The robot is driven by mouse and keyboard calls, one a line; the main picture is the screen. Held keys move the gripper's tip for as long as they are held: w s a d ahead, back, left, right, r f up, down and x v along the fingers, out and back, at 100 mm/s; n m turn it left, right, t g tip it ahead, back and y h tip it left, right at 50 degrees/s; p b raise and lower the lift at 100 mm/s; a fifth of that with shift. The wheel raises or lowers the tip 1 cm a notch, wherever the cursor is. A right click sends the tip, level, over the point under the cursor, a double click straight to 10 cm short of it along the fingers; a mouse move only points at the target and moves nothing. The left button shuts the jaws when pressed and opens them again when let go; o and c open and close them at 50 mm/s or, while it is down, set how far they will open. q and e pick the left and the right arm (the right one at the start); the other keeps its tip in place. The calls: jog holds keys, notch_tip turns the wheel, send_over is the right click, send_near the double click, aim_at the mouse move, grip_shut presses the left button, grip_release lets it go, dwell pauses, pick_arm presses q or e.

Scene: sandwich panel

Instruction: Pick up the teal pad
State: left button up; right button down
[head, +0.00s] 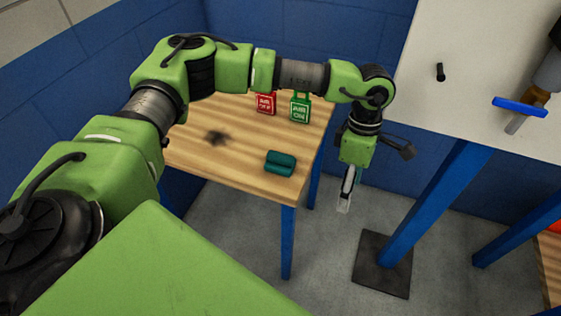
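The teal pad (280,163) lies near the front right corner of the wooden table (225,170), small and dark teal with a groove along it. It stands clear of everything else on the table top. My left gripper (344,202) hangs from my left arm, pointing down, to the right of the table and the pad. It is seen nearly edge-on, so its opening cannot be judged. No object shows in it. My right gripper is not in view.
A red "AIR OFF" tag (265,103) and a green "AIR ON" tag (300,107) are at the table's back. A pale panel (480,90) on blue posts (430,205) stands right, with a blue-handled valve (519,107). Floor shows between table and posts.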

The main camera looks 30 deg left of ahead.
aim_at(282, 156)
pick_arm(q)
jog(key=w+a+r+n+y, duration=0.1)
jog(key=w+a+r+y, duration=0.15)
jog(key=a, duration=0.55)
jog(key=w+a+r+y, duration=0.2)
jog(key=a+r+y, duration=0.15)
jog(key=a, duration=0.55)
jog(key=p+x, duration=0.1)
jog(key=x, duration=0.6)
jog(key=shift+f, duration=0.1)
jog(key=x, duration=0.1)
jog(key=p+x, duration=0.1)
jog(key=x, duration=0.2)
jog(key=shift+d+f, duration=0.3)
jog(key=shift+f, duration=0.15)
jog(key=shift+a+f+t, duration=0.2)
jog(key=shift+f+t, duration=0.1)
jog(key=shift+f, duration=0.2)
jog(key=c, duration=1.2)
